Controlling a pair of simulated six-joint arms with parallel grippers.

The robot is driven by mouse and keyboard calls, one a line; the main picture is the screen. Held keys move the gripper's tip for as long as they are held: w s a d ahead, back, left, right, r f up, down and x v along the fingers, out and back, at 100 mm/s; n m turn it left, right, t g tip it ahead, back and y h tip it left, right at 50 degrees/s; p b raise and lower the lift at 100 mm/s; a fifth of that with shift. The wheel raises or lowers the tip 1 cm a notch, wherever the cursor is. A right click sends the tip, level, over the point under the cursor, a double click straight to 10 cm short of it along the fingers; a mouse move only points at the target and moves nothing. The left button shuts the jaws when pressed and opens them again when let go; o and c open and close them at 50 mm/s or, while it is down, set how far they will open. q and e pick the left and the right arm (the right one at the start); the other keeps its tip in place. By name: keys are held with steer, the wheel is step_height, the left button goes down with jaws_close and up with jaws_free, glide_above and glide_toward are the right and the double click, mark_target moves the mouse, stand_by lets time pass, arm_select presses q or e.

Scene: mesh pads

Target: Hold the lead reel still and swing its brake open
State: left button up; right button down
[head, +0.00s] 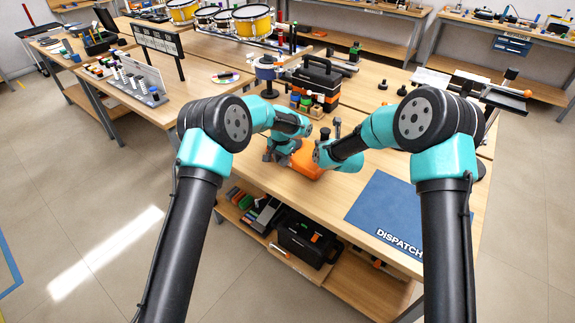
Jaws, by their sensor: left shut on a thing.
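The lead reel appears as an orange body (304,163) on the wooden table between my two arms. Much of it is hidden by my arms, and I cannot make out its brake. My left gripper (273,156) is at the reel's left side and is shut on it. My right gripper (318,154) is at the reel's right, close above or against it. Its fingers are too small and hidden to tell whether they are open or touching the brake.
A blue DISPATCH mat (385,212) lies to the right on the table. A black toolbox (316,80) and small coloured items stand behind the reel. A blue-and-black spool (266,72) stands behind, left of the toolbox. Bare tabletop lies in front of the reel.

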arm_select(q)
steer(key=shift+w+a, duration=0.4)
steer(key=shift+a, duration=0.2)
arm_select(e)
steer(key=shift+s+f, duration=0.2)
steer(key=shift+f, duration=0.25)
arm_select(q)
steer(key=shift+w+a, duration=0.55)
steer(key=shift+w, duration=0.35)
steer(key=o, duration=1)
steer(key=shift+s, duration=0.1)
steer(key=shift+r, duration=0.1)
arm_select(e)
steer(key=shift+d, duration=0.1)
arm_select(q)
step_height(320, 180, up, 12)
steer(key=shift+f, duration=0.1)
